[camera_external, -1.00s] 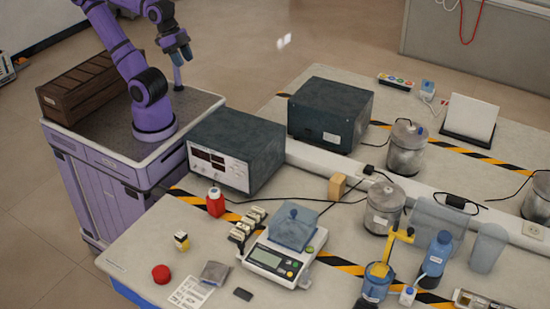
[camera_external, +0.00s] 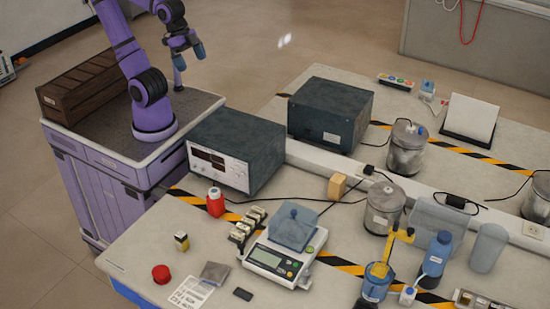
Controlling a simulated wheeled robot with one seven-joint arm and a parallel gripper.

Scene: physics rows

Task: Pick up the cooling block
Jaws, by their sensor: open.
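My gripper (camera_external: 189,56) is open and empty, high over the far left, above my base and away from the bench. Its two blue-grey fingertips are apart. No thing is clearly marked as the cooling block. A small flat grey metallic block (camera_external: 215,272) lies near the front left of the bench, beside a printed sheet (camera_external: 191,293), and may be it. My gripper is far above and behind this block, not touching it.
A balance (camera_external: 280,262) with a bluish clear box (camera_external: 295,228) stands right of the block. A red bottle (camera_external: 215,203), a red button (camera_external: 161,274) and a small yellow-black item (camera_external: 181,241) are nearby. A large dark instrument (camera_external: 235,150) stands behind them.

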